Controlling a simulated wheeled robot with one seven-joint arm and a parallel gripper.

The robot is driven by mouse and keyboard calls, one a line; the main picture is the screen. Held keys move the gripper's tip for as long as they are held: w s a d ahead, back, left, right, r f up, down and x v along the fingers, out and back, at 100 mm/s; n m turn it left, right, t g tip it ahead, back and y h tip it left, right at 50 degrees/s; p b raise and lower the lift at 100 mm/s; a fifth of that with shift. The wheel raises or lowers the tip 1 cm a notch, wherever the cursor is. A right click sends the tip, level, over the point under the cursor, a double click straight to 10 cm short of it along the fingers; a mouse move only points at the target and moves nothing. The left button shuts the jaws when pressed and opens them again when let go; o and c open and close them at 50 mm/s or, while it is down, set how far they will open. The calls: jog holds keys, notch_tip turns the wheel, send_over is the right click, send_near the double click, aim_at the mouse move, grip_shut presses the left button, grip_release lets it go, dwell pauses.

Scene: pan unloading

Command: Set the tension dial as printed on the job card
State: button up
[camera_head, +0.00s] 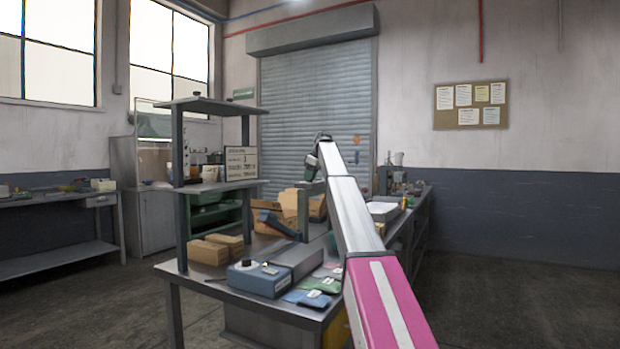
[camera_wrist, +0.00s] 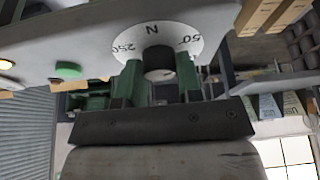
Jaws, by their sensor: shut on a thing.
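In the wrist view the tension dial (camera_wrist: 152,32) is a white disc on a grey panel, with "N", "50" and "250" printed on it. The dark round knob (camera_wrist: 159,59) stands out from its middle. My gripper (camera_wrist: 160,72) has its green fingers on either side of the knob and is shut on it. The pointer mark and exact setting cannot be made out. In the head view my gripper (camera_head: 312,168) is far off past the shelf, and the dial cannot be made out. A white card with dark print (camera_head: 241,163) stands on the shelf; its text is too small to read.
In the head view, the near bench holds a blue-grey device (camera_head: 262,278), cardboard boxes (camera_head: 208,252) and coloured packets (camera_head: 307,298). The shelf's post (camera_head: 180,200) stands left of my arm.

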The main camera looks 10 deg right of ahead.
jog(key=m+t+h, duration=0.1)
jog(key=m, duration=0.3)
jog(key=shift+s, duration=0.1)
jog(key=m+t+h, duration=0.1)
jog(key=m, duration=0.3)
jog(key=shift+a, duration=0.15)
jog(key=m+h, duration=0.1)
jog(key=m, duration=0.2)
jog(key=m+h, duration=0.2)
jog(key=m, duration=0.2)
jog(key=shift+a, duration=0.1)
jog(key=m+h, duration=0.1)
jog(key=m, duration=0.3)
jog(key=shift+a+g, duration=0.1)
jog(key=shift+g, duration=0.3)
jog(key=m, duration=0.2)
jog(key=m+g+h, duration=0.1)
jog(key=m, duration=0.1)
jog(key=shift+w+h, duration=0.2)
jog(key=shift+h, duration=0.1)
jog(key=m+g, duration=0.1)
jog(key=m, duration=0.3)
jog(key=shift+w+g+h, duration=0.1)
jog(key=shift+g+h, duration=0.2)
jog(key=shift+g, duration=0.1)
jog(key=shift+m+g, duration=0.6)
jog(key=shift+m, duration=1.1)
